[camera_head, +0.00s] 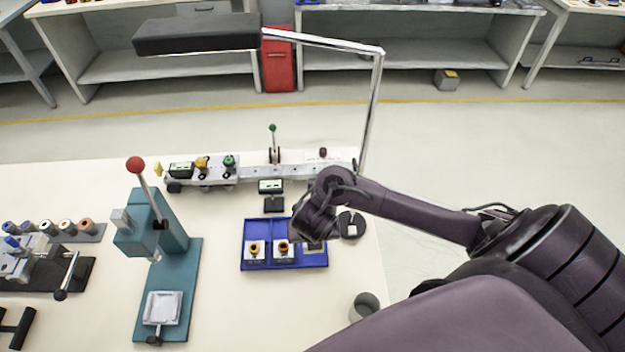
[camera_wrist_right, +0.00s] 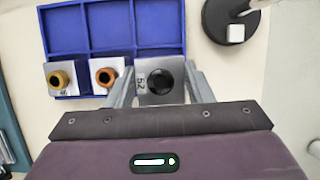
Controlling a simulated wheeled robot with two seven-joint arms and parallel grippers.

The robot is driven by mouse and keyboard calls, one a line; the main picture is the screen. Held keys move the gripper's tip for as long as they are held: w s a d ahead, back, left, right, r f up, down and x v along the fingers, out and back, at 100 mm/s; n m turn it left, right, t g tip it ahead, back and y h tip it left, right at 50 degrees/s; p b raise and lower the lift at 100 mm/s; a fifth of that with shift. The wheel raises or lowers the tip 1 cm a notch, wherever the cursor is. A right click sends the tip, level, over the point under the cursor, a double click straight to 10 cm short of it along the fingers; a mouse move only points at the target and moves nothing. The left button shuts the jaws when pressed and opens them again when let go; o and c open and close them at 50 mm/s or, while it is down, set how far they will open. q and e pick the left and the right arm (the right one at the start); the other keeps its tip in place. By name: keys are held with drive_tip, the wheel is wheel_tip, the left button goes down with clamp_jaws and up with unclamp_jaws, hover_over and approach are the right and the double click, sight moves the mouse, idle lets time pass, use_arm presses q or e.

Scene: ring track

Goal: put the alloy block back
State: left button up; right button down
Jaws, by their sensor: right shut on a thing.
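The alloy block (camera_wrist_right: 160,92), a pale metal block with a dark round top and a small marking, is between the fingers of my right gripper (camera_wrist_right: 161,82). It overlaps the front right compartment of the blue tray (camera_wrist_right: 113,12); I cannot tell whether it rests in it or is just above. In the head view the tray (camera_head: 257,226) lies below my right gripper (camera_head: 313,240), whose arm hides part of its right side. A block with a yellow ring (camera_wrist_right: 60,78) and one with a copper ring (camera_wrist_right: 105,75) sit in the front left and front middle compartments. My left gripper is out of view.
A teal lever press (camera_head: 190,260) stands left of the tray. Behind it runs a rail with fixtures (camera_head: 245,173). A dark round base (camera_head: 352,224) is right of the tray, and a grey cup (camera_head: 364,306) stands nearer. The tray's back row looks empty.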

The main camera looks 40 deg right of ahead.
drive_tip(key=shift+f+b, duration=1.2)
drive_tip(key=shift+f, duration=1.3)
drive_tip(key=c, duration=1)
unclamp_jaws()
drive_tip(key=shift+o, duration=0.2)
drive_tip(key=p+v, duration=0.8)
drive_tip(key=v, duration=0.4)
drive_tip(key=shift+p, duration=0.3)
drive_tip(key=shift+s, duration=0.1)
